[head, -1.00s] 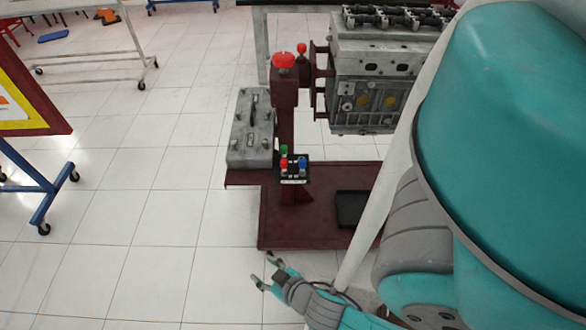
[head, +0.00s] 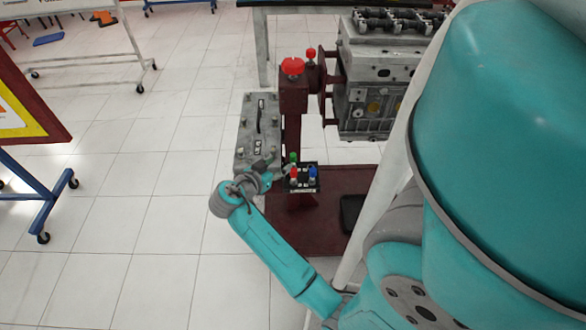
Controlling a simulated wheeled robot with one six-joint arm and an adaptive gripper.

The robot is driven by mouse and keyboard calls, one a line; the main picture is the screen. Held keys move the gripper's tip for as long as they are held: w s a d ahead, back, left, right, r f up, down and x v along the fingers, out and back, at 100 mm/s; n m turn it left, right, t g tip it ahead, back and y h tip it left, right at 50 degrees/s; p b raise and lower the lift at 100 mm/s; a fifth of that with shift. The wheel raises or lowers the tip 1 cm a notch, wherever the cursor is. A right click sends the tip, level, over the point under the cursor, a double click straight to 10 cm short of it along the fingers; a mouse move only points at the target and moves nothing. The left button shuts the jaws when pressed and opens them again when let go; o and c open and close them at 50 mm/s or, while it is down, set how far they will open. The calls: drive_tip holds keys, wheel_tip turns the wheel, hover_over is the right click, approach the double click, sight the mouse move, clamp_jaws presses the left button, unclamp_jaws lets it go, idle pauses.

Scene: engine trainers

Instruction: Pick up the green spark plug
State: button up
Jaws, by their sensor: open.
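The green spark plug (head: 293,157) stands upright at the back of a small black holder (head: 304,190) in the head view. A red plug (head: 294,172) and a blue plug (head: 313,172) stand in front of it in the same holder. My gripper (head: 274,168) is open and empty, just left of the holder, with its fingers pointing toward the plugs. It appears close to the green plug but not around it. The exact gap and height are hard to tell at this size.
A grey metal block (head: 257,130) lies left of the dark red stand post (head: 293,110), behind my gripper. A grey engine (head: 365,105) hangs on the stand to the right. The stand's dark red base (head: 335,210) holds a black tray.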

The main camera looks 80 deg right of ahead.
sight(292, 156)
drive_tip(key=x, duration=0.5)
drive_tip(key=shift+d, duration=0.1)
drive_tip(key=shift+x, duration=2.7)
drive_tip(key=shift+f, duration=0.1)
clamp_jaws()
